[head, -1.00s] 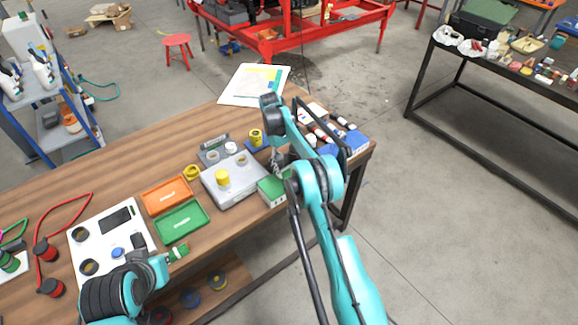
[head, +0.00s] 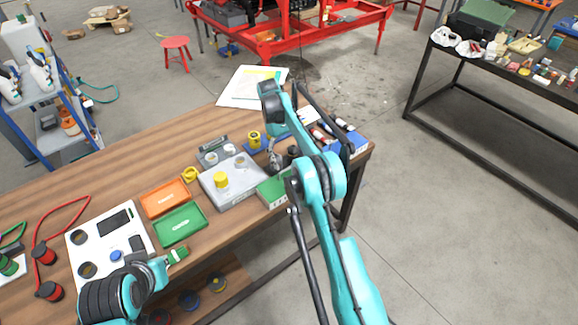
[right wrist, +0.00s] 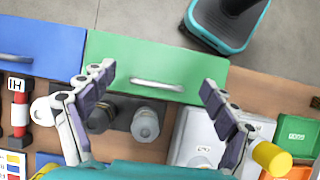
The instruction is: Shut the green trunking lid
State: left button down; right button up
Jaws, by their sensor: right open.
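The green lid (right wrist: 155,65) shows in the right wrist view as a flat panel with a grey bar handle (right wrist: 158,85). In the head view it is the green piece (head: 272,190) at the table's front edge, partly behind my right arm. A dark tray with a grey cylinder (right wrist: 145,125) and a dark one lies beside it. I cannot tell the lid's exact angle. My right gripper (right wrist: 158,78) is open and empty, its fingers spread either side of the handle in the picture. My left gripper (head: 163,264) is low at the table's front edge; its jaws are unclear.
A blue panel (right wrist: 40,45) lies beside the green lid. A grey box (head: 232,190) with a yellow cap stands on its other side. Orange (head: 166,197) and green (head: 181,222) trays and a white panel (head: 82,221) lie farther left. Bare wood lies behind them.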

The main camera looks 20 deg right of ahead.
jog(key=shift+r, duration=2.15)
jog(key=s+a+r+m+t+b, duration=0.1)
jog(key=s+a+r+m+t, duration=0.15)
jog(key=s+r+t, duration=0.75)
jog(key=s+a+f+t+y, duration=0.1)
jog(key=s+f, duration=0.1)
jog(key=s, duration=0.9)
jog(key=s+a+f+m, duration=0.1)
jog(key=s+f, duration=0.1)
jog(key=s, duration=0.9)
jog(key=shift+s+a+f+t+y+b, duration=0.25)
jog(key=shift+s+a+t+y+b, duration=0.1)
jog(key=shift+s+t+y+b, duration=0.1)
